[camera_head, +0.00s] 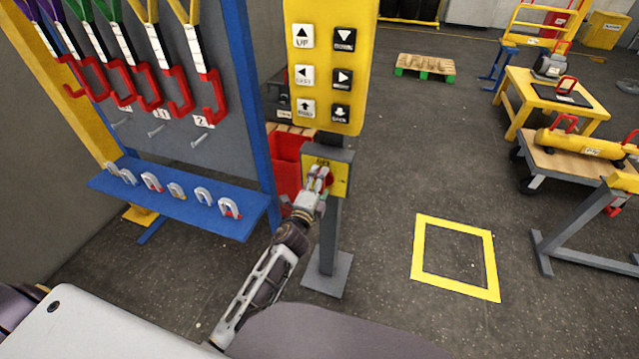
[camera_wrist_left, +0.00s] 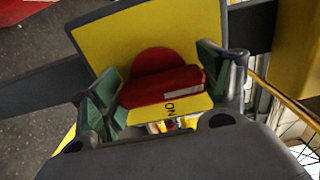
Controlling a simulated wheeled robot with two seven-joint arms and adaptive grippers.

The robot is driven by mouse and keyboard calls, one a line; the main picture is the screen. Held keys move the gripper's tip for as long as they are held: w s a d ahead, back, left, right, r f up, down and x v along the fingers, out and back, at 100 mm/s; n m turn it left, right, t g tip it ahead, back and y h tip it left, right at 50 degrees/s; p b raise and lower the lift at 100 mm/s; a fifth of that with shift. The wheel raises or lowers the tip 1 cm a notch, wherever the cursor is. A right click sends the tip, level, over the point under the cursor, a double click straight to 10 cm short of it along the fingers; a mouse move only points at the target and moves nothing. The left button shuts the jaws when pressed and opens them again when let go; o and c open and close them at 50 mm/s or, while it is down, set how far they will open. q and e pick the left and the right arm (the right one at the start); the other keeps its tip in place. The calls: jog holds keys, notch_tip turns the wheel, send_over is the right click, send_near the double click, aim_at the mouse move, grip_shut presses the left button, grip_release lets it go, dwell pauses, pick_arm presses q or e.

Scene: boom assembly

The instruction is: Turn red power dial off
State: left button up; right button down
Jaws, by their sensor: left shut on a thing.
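The red power dial (camera_wrist_left: 160,80) is a round disc with a raised bar across it, mounted on a yellow plate (camera_wrist_left: 105,35). A pale stripe marks the right end of the bar. The letters "ON" show on the plate just below the dial in the wrist view. My left gripper (camera_wrist_left: 163,86) has one green-padded finger at each end of the bar and is shut on the dial. In the head view, my left gripper (camera_head: 320,176) is at the yellow plate (camera_head: 341,170) on the grey post and hides most of the dial. My right gripper is not in view.
A yellow panel (camera_head: 325,14) with arrow buttons stands above the dial box. A red bin (camera_head: 287,160) is behind the post. A blue-framed rack (camera_head: 255,110) with slings and shackles is on the left. Open floor with a yellow square (camera_head: 455,287) lies to the right.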

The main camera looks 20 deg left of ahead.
pick_arm(q)
jog(key=o, duration=1)
jog(key=shift+s+a, duration=0.2)
jog(key=shift+s, duration=5.8)
jog(key=shift+a, duration=0.1)
